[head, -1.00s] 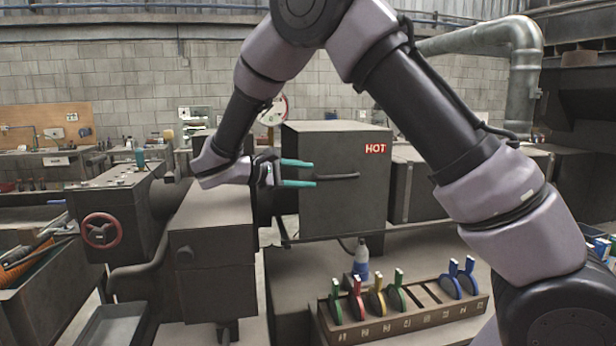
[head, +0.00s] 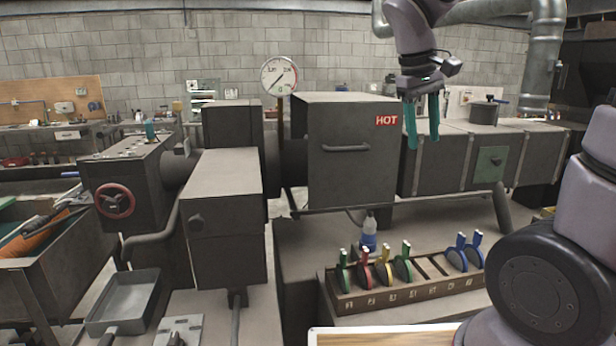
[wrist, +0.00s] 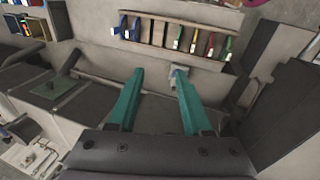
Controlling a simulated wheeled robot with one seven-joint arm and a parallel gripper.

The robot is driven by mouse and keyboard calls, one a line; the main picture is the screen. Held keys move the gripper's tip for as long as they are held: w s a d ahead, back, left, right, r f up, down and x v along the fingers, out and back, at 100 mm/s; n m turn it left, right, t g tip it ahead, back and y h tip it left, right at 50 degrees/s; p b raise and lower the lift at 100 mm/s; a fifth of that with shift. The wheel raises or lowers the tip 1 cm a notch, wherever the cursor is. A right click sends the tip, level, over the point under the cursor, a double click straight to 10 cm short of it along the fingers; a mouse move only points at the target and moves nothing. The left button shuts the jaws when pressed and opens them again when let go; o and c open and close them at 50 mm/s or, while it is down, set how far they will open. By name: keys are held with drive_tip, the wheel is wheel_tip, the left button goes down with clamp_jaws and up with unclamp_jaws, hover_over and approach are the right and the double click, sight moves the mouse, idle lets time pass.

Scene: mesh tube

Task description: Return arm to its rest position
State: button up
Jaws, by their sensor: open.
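My gripper (head: 422,121) hangs from my raised arm at the upper right in the head view, fingers pointing down. It is beside the right side of the HOT box (head: 345,170), in front of the grey duct behind. Its two teal fingers are apart with nothing between them. In the wrist view my gripper (wrist: 156,95) is also open and empty, with the bench below it. Much of my upper arm is out of the head view.
A rack (head: 400,296) of coloured paddles stands on the bench, with a bottle (head: 369,236) behind it. A dial gauge (head: 279,76) stands behind the machine. A red handwheel (head: 115,201) is at left. A grey tray (head: 122,302) lies at lower left. Space above the rack is clear.

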drive_tip(key=s+d+r+m+t+y, duration=0.1)
drive_tip(key=s+r+m+t+y, duration=0.3)
drive_tip(key=s+m, duration=0.3)
drive_tip(key=shift+s+d+r+t+y, duration=0.2)
drive_tip(key=shift+s+r+t+y, duration=0.25)
drive_tip(key=shift+t, duration=0.45)
drive_tip(key=shift+s, duration=0.1)
